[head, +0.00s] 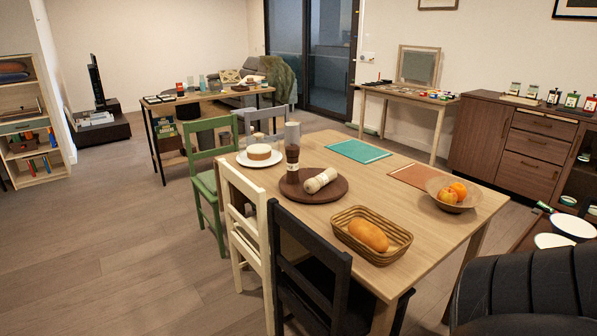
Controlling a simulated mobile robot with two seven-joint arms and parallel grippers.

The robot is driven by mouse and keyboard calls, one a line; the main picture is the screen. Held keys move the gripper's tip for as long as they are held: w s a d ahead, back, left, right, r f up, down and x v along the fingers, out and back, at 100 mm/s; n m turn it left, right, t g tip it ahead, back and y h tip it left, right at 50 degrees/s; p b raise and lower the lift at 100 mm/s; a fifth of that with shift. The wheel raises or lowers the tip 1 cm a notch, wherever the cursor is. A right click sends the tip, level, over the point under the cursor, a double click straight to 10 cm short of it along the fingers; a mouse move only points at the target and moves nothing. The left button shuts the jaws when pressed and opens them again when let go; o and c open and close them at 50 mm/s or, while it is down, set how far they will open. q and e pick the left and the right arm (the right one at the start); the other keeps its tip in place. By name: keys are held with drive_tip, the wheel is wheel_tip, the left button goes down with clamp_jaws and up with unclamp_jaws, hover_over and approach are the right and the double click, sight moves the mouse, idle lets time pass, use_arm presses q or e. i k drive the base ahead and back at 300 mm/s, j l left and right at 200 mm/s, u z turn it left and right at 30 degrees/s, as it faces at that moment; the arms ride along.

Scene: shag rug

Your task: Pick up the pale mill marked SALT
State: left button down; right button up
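A pale cream mill (320,180) lies on its side on a round dark brown board (312,196) on the wooden dining table. Its marking is too small to read. A taller dark mill (292,160) with a greyish upper part stands upright on the same board, just left of the pale one. Neither of my grippers shows in the head view.
On the dining table (438,240) are a bread basket (400,246), a fruit bowl (438,205), a white plate (243,160) with a cake, and teal (358,151) and brown mats (412,176). Black (312,254), cream (246,228) and green chairs (206,180) line the left side.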

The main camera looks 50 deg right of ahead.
sight(330, 174)
drive_tip(key=i+z, duration=0.3)
drive_tip(key=i, duration=0.3)
drive_tip(key=i+j+z, duration=0.35)
drive_tip(key=i, duration=0.3)
drive_tip(key=l, duration=0.1)
